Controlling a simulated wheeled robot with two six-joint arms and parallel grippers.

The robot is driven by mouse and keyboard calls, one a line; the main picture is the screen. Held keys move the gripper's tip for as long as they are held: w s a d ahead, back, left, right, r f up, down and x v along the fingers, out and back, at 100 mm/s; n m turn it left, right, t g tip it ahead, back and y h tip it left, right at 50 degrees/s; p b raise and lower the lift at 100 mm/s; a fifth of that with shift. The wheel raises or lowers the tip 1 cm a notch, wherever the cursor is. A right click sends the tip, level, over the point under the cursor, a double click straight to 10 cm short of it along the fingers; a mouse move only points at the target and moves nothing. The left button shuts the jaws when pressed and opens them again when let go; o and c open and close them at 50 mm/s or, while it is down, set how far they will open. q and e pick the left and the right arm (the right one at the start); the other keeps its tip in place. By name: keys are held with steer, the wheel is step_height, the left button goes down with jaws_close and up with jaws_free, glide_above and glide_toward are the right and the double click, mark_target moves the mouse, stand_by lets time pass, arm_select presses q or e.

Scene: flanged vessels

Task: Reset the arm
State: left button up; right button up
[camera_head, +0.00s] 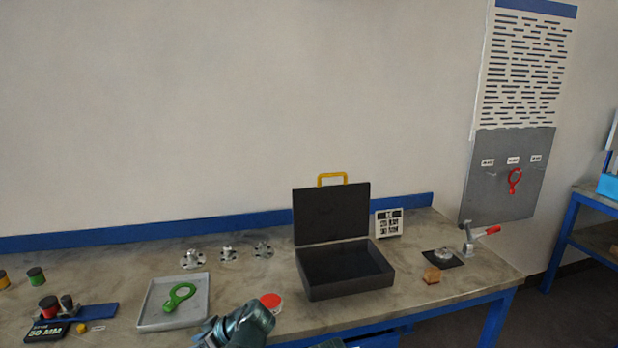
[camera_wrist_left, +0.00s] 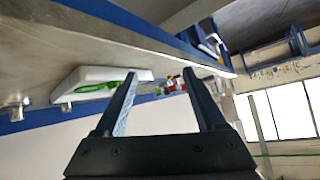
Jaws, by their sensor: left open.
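My left gripper (camera_wrist_left: 160,76) is open, with its two dark fingers apart and nothing between them in the left wrist view. That view is tilted, and the bench edge and white tray (camera_wrist_left: 88,76) show beyond the fingers. In the head view, a dark teal part of my arm shows at the bottom centre, in front of the bench's near edge. The left fingertips cannot be made out there. My right gripper is not in view.
On the bench (camera_head: 130,262) are a tray (camera_head: 150,322) with a green ring tool (camera_head: 180,296), an open black case (camera_head: 345,291), several flanged metal parts (camera_head: 228,254), a red-topped round item (camera_head: 270,301) and a clamp (camera_head: 468,242). A red ring tool (camera_head: 515,180) hangs on the grey panel.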

arm_select(q)
steer(key=s+d+f+m+h+p, duration=0.1)
steer(key=s+d+f+m+h, duration=0.1)
steer(key=d, duration=0.5)
steer(key=s+d+f+m+g+h+p, duration=0.1)
steer(key=s+d+m+h, duration=0.3)
steer(key=s+d+m, duration=0.3)
steer(key=s+d+f+m+g+h+p, duration=0.1)
steer(key=s+d+f+m+h, duration=0.1)
steer(key=d+m, duration=0.6)
steer(key=shift+s+d+f+h, duration=0.25)
steer(key=shift+s+h, duration=0.35)
steer(key=shift+s, duration=0.65)
